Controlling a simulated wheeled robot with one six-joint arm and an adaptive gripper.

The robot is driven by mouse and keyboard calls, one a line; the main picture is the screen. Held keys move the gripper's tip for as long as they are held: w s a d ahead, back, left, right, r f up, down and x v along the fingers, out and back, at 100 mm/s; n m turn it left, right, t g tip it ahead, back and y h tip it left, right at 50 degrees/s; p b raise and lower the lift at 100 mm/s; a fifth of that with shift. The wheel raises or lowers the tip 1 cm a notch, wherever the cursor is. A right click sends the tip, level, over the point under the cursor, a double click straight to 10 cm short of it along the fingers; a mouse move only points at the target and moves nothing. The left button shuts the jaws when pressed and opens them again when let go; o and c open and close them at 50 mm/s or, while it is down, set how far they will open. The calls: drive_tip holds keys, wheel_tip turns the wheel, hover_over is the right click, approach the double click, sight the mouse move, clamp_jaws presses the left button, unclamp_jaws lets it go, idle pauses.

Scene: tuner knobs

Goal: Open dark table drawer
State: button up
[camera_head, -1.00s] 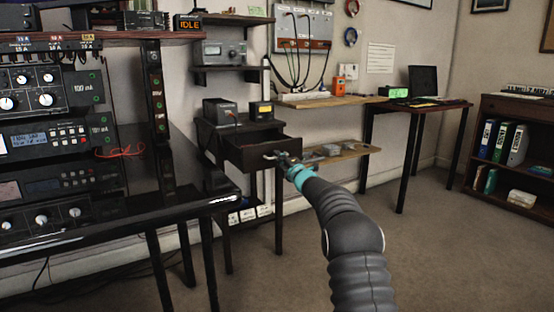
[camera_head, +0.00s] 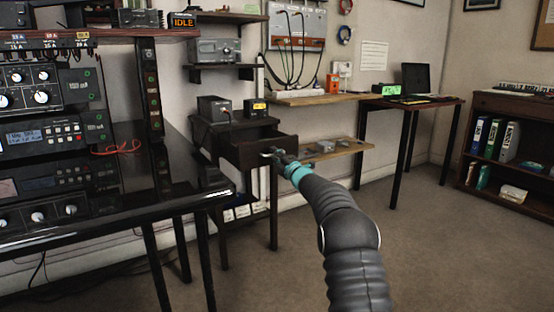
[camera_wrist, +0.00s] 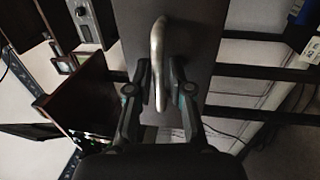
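The dark table (camera_head: 236,123) stands against the back wall, and its drawer (camera_head: 254,153) is pulled out, with its open top showing. My gripper (camera_head: 277,157) is at the drawer's front, by the handle. In the wrist view the metal handle (camera_wrist: 157,50) runs between the two fingers of my gripper (camera_wrist: 160,88). The fingers are close on both sides of the handle and look shut on it. The exact contact is hard to make out. The inside of the drawer is mostly hidden by its front and sides.
A black glossy desk (camera_head: 120,205) with rack equipment stands close on the left. A low wooden shelf (camera_head: 345,147) is just right of the drawer. Two small devices sit on the dark table. The carpet (camera_head: 430,255) at the right is clear.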

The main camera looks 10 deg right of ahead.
drive_tip(key=v, duration=1.2)
drive_tip(key=shift+a+f, duration=0.1)
drive_tip(key=shift+a, duration=0.05)
